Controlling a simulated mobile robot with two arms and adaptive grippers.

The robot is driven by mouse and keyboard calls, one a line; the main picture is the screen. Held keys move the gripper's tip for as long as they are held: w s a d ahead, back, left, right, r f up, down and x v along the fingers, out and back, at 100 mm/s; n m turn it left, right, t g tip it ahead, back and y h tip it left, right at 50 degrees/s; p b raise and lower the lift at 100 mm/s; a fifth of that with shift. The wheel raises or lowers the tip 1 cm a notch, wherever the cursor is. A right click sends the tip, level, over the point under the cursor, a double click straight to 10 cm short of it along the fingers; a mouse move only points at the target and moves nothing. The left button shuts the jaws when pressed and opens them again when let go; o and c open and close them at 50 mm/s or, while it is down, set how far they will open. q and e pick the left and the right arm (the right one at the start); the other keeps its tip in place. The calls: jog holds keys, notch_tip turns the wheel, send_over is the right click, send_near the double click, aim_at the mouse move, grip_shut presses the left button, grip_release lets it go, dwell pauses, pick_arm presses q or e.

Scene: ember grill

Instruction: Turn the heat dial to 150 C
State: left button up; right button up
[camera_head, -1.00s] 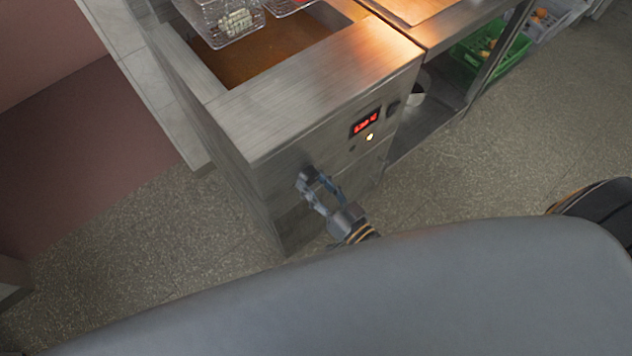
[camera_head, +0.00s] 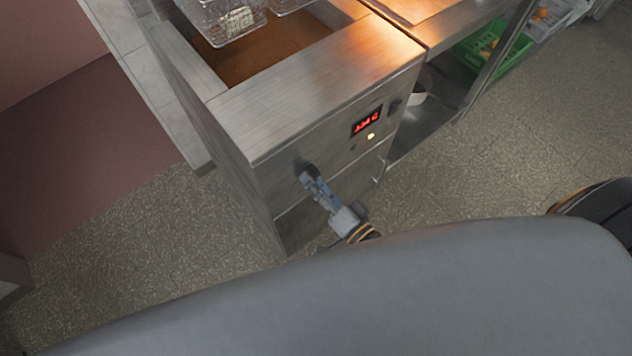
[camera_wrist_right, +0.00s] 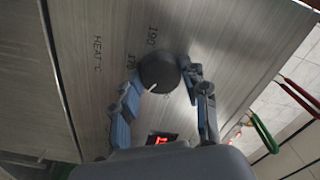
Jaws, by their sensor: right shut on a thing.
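The heat dial (camera_wrist_right: 158,72) is a round dark knob with a white pointer line on the fryer's steel front panel. In the wrist view the pointer points down and a little left, away from the printed 170 and 190. My right gripper (camera_wrist_right: 163,84) is shut on the dial, one finger on each side. In the head view my right gripper (camera_head: 308,180) reaches the panel and mostly hides the dial. A red lit display (camera_head: 367,121) is on the same panel; its digits are too small to read surely. My left gripper is not in view.
A lit indicator (camera_head: 370,136) and a dark switch (camera_head: 394,106) sit near the display. A wire basket (camera_head: 225,22) hangs over the open vat. A green crate (camera_head: 478,50) stands on a lower shelf at right. The floor in front is clear.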

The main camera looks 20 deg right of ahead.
dwell(0.4)
jog(key=o, duration=1.2)
jog(key=shift+c, duration=0.2)
jog(key=v, duration=1.2)
